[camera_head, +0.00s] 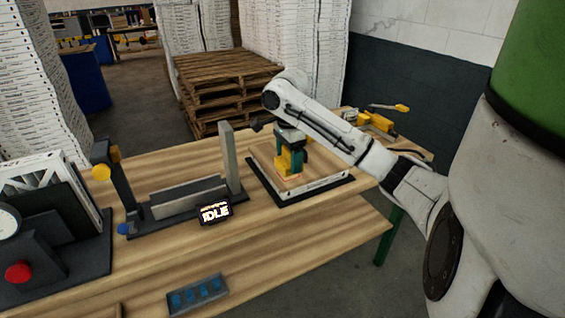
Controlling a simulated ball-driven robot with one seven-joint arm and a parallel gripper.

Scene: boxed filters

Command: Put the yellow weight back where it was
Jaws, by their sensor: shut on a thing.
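The yellow weight (286,164) is a stepped yellow block in the right half of the table. My gripper (291,158) reaches it from above, its dark green fingers shut around it. The weight is over a flat white-edged frame (321,189), which lies on a black base (285,200). The inside of the frame looks wood-coloured. The weight's underside seems at or very close to that surface; I cannot tell if it touches. The fingers hide part of the weight.
A dark fixture with an upright grey plate (231,160) stands left of the frame, with an IDLE display (215,213) in front. A blue-slotted tray (198,294) lies near the front edge. A red button (18,272) is far left. Yellow hardware (375,121) sits behind my arm.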

